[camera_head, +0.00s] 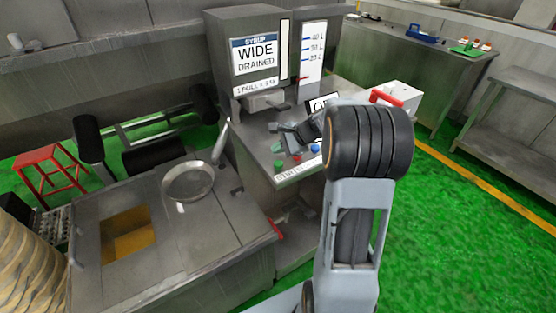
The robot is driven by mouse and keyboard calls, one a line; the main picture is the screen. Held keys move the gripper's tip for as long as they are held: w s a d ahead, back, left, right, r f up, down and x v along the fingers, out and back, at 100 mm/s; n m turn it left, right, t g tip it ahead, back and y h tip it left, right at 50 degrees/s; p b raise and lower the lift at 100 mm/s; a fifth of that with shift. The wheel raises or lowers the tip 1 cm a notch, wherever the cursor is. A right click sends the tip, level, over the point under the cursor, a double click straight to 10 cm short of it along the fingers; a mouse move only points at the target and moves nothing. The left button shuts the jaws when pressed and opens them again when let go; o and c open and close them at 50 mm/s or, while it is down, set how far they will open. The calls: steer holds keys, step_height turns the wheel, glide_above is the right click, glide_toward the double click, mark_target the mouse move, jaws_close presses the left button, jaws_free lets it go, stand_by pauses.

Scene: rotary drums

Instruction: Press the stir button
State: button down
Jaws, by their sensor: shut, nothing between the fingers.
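A grey machine counter (262,160) carries small coloured buttons near its front edge: a green one (278,165), a red one (296,157) and a blue one (315,148). A white label strip runs along the front edge below them, but its words are too small to read, so I cannot tell which button is stir. My gripper (283,130) is dark, shut and empty, just above and behind the buttons. I cannot tell whether it touches anything. My arm hides the right part of the counter.
The syrup cabinet (245,50) and a white level gauge (312,58) stand behind the counter. A pan (188,182) lies on the metal bench to the left, its handle rising towards the counter. A white box with a red handle (386,97) stands at the right.

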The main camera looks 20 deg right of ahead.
step_height(320, 180, up, 2)
steer(key=shift+r+p, duration=0.15)
steer(key=shift+p, duration=0.45)
stand_by(0.4)
steer(key=s+f+n+g, duration=0.1)
steer(key=s, duration=0.1)
steer(key=s+f+n+g+h, duration=0.1)
steer(key=s+f+n, duration=0.1)
steer(key=shift+s+f, duration=0.1)
steer(key=shift+f, duration=0.05)
steer(key=s+a+r+n+h, duration=0.3)
steer(key=s+a+n, duration=0.2)
steer(key=s+n, duration=0.2)
steer(key=s+a+r+n+h, duration=0.2)
steer(key=s+a+n, duration=0.4)
steer(key=s, duration=0.4)
steer(key=shift+s+r+n+h, duration=0.15)
steer(key=shift+r+n+h, duration=0.25)
steer(key=shift+r+n, duration=0.35)
